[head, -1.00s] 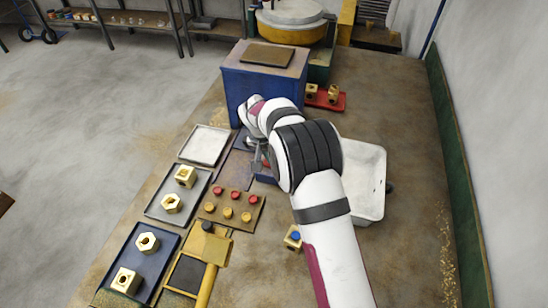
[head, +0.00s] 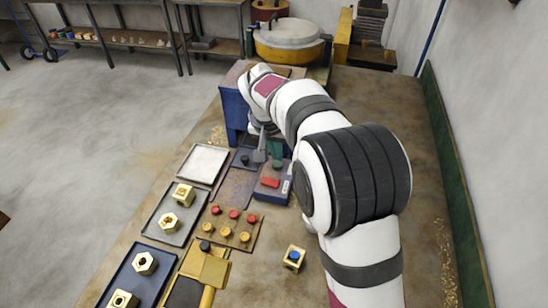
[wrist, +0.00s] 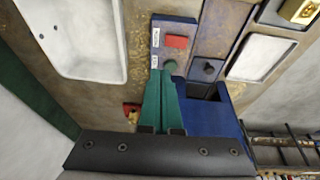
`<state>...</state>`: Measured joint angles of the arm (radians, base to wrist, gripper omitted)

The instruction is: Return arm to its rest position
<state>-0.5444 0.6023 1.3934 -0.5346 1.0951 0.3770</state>
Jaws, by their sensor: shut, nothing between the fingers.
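My gripper (wrist: 163,78) shows in the wrist view as two green fingers pressed together, with nothing between them. It points toward the control box (wrist: 175,20), which has a red button (wrist: 177,41) and a green button (wrist: 171,66) partly behind the fingertips. In the head view, my white arm reaches from the lower right toward the blue machine (head: 232,105), and the wrist partly covers that machine. The same control box shows below the wrist with its red button (head: 270,182). I cannot tell the exact gap between the fingertips and the box.
A brass block with a blue centre (head: 293,257) stands close left of my arm. A board of red and yellow knobs (head: 230,222), trays with brass parts (head: 176,240) and a pale tray (head: 202,163) lie left. A white basin (wrist: 110,70) shows in the wrist view.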

